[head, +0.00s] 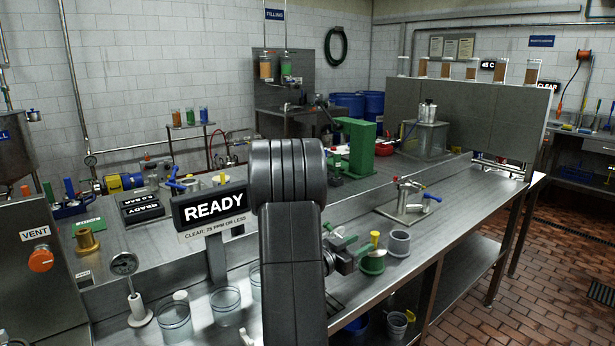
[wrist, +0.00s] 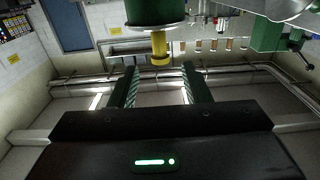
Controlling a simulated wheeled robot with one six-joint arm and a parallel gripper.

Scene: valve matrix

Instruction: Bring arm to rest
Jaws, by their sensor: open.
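My arm (head: 290,250) rises in the middle of the head view and bends at a thick ribbed joint. In the wrist view my gripper (wrist: 159,72) is open, with two green-striped fingers wide apart and nothing between them. A green round part (wrist: 155,12) with a yellow stem (wrist: 160,48) shows just past the fingertips, apart from them. The wrist picture appears upside down. In the head view a green part with a yellow top (head: 373,257) stands on the bench just right of my arm.
A READY sign (head: 212,207) and glass beakers (head: 174,322) stand close left of my arm. A grey cup (head: 398,243) and a metal valve fixture (head: 408,200) stand to the right. A green press (head: 356,147) is behind. The bench (head: 455,205) is clear at far right.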

